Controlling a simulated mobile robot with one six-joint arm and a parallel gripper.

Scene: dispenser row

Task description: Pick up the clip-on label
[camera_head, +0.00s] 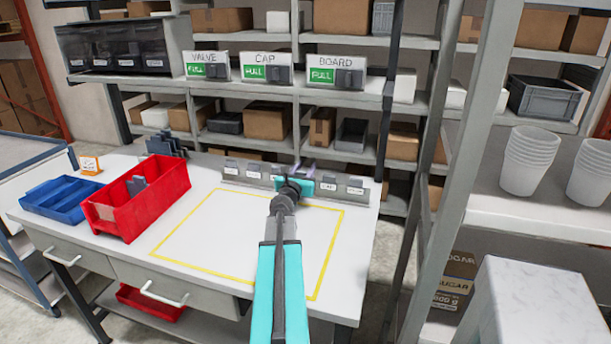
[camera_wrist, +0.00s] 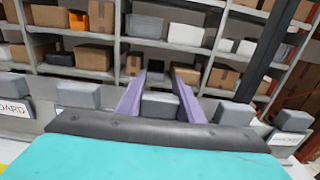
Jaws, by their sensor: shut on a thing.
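A row of clip-on labels with grey clips and white cards sits on a grey rail (camera_head: 240,178) at the back of the white table. One label (camera_wrist: 160,105) shows its grey clip between my fingers in the wrist view. My gripper (camera_head: 306,166) is at the middle of the rail in the head view, hiding that label. In the wrist view my gripper (camera_wrist: 168,76), with purple fingers, is shut on the label. The front of its card is hidden by my gripper. Neighbouring labels (camera_wrist: 78,95) stand on both sides; the left one (camera_wrist: 14,88) reads BOARD.
A red bin (camera_head: 135,205) and a blue tray (camera_head: 60,196) stand on the left of the table. A yellow outline (camera_head: 165,240) marks clear tabletop. Dispensers marked VALVE (camera_head: 206,64), CAP (camera_head: 266,67) and BOARD (camera_head: 336,71) sit on the shelf behind. A shelf post (camera_head: 465,150) rises at right.

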